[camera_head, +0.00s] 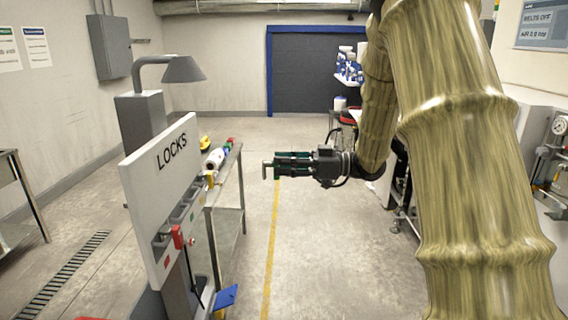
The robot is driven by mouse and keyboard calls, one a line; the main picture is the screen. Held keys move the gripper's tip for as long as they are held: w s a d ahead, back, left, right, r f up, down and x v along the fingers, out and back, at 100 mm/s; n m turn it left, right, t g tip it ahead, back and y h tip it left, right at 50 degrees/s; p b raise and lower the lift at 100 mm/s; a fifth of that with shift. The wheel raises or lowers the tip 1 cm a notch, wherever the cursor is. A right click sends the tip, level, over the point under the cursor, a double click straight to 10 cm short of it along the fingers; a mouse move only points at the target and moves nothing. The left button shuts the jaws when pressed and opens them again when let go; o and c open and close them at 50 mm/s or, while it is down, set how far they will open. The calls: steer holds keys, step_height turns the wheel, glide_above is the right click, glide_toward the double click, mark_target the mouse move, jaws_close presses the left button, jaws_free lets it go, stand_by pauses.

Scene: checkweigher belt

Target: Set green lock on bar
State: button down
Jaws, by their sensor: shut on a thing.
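My gripper (285,165) reaches out to the left at mid-picture, over the open floor. It is shut on the green lock (277,172), whose body is mostly hidden between the dark fingers. A pale metal shackle (266,171) sticks out at the left end of the fingers. The white LOCKS board (153,170) stands to the left of my gripper, with a clear gap between them. A grey bar with holders (184,212) runs along the board's lower part. A red lock (177,237) hangs at its near end, and a yellow lock (211,179) is at its far end.
A bench (228,172) behind the board carries a white cylinder (214,158) and small coloured items. A grey lamp (183,69) rises behind the board. A blue item (226,297) lies low near the board's foot. Machinery lines the right side; the middle floor is clear.

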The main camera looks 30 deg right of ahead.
stand_by(0.4)
steer(key=p+v, duration=0.2)
steer(key=v, duration=0.9)
stand_by(0.9)
